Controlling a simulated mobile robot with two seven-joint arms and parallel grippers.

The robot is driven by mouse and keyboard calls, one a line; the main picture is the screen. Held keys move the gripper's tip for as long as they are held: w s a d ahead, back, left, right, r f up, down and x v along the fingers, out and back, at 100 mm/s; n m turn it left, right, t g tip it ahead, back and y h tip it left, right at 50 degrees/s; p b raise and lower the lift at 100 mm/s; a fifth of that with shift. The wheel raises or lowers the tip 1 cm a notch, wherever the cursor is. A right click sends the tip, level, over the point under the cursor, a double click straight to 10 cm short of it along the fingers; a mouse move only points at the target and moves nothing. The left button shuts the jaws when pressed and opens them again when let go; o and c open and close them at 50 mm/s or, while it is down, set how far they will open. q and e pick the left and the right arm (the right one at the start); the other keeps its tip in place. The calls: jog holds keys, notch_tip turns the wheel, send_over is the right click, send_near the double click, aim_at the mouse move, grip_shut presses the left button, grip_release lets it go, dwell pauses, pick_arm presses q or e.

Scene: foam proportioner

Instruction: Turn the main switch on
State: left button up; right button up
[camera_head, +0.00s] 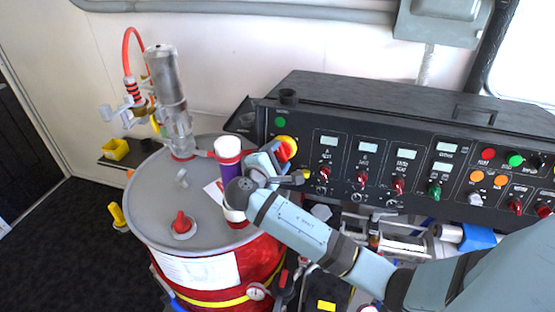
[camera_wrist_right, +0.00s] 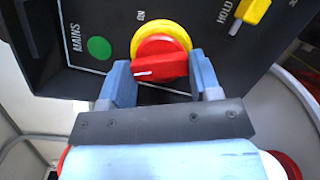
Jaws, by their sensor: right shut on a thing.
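The main switch is a red rotary knob on a yellow round base at the left end of the black control panel. It shows in the head view (camera_head: 287,147) and in the right wrist view (camera_wrist_right: 160,64). My right gripper (camera_head: 276,154) is at the switch. In the right wrist view its two blue-grey fingers (camera_wrist_right: 162,76) are on either side of the red knob, shut on it. The knob's white mark points left, and the "ON" label is above the knob. My left gripper is not in view.
The black control panel (camera_head: 335,110) carries several knobs, displays and buttons. A green round light (camera_wrist_right: 99,47) is left of the switch, by "MAINS". A yellow "HOLD" switch (camera_wrist_right: 254,11) is at right. A red drum with a grey lid (camera_head: 150,215) stands close at the left.

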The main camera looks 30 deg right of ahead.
jog(key=m+b, duration=0.1)
jog(key=m, duration=0.2)
jog(key=shift+f+g+y, duration=0.1)
jog(key=shift+g+y, duration=0.2)
jog(key=m+b, duration=0.2)
jog(key=m, duration=0.1)
jog(key=shift+m+y, duration=0.4)
jog(key=m+y+b, duration=0.1)
jog(key=m, duration=0.2)
jog(key=shift+m+g+b, duration=0.3)
jog(key=shift+r+m+b, duration=0.25)
jog(key=shift+m+b, duration=0.1)
jog(key=shift+m, duration=0.55)
jog(key=o, duration=0.9)
jog(key=shift+r, duration=0.1)
